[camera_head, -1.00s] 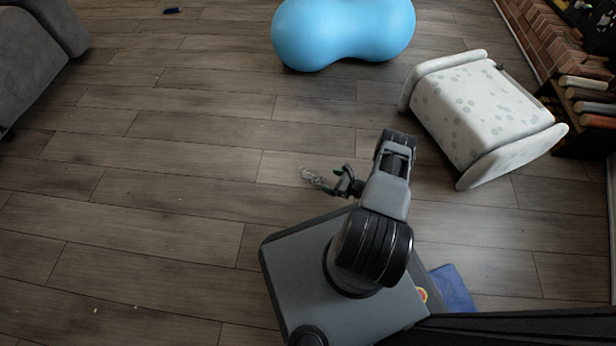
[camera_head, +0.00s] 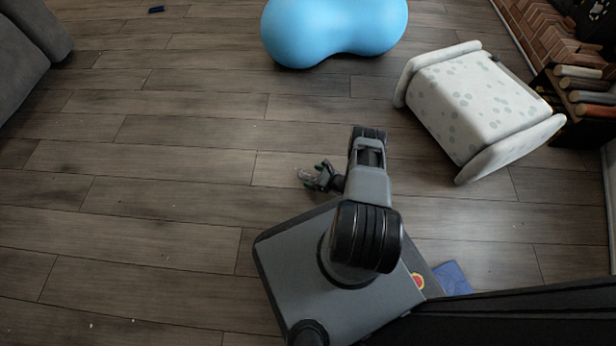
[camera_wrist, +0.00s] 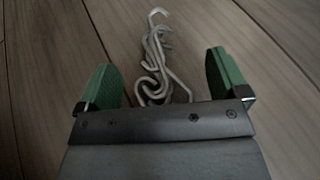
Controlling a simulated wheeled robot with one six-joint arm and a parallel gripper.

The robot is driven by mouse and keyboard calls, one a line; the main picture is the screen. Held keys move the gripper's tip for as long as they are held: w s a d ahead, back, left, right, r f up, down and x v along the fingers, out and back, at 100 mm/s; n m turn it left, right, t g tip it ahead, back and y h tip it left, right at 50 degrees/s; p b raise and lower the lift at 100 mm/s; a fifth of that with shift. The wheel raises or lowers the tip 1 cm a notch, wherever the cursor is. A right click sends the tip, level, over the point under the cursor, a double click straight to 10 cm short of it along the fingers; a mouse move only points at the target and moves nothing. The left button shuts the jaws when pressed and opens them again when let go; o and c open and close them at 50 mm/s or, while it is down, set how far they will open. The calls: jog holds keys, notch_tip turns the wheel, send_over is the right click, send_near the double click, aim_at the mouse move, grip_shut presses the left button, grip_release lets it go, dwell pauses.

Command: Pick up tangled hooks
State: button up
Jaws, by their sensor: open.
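The tangled hooks (camera_wrist: 156,62) are a small clump of grey metal hooks on the wood floor. In the wrist view they lie between and ahead of the two green fingers of my gripper (camera_wrist: 165,80). The fingers stand wide apart, and the near end of the clump reaches close to the gripper's body. I cannot tell whether anything touches. In the head view my gripper (camera_head: 321,178) is low near the floor, and the hooks (camera_head: 304,174) show faintly at its left side, partly hidden by the fingers.
A blue peanut-shaped ball (camera_head: 335,30) lies at the top. A white spotted stool-like piece (camera_head: 475,105) is to the right, beside a rack of logs (camera_head: 588,95). A grey sofa (camera_head: 30,45) is top left. The floor left of my gripper is mostly clear.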

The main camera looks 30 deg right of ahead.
jog(key=shift+a, duration=0.1)
jog(key=shift+c, duration=0.2)
jog(key=shift+a, duration=0.1)
jog(key=c, duration=1)
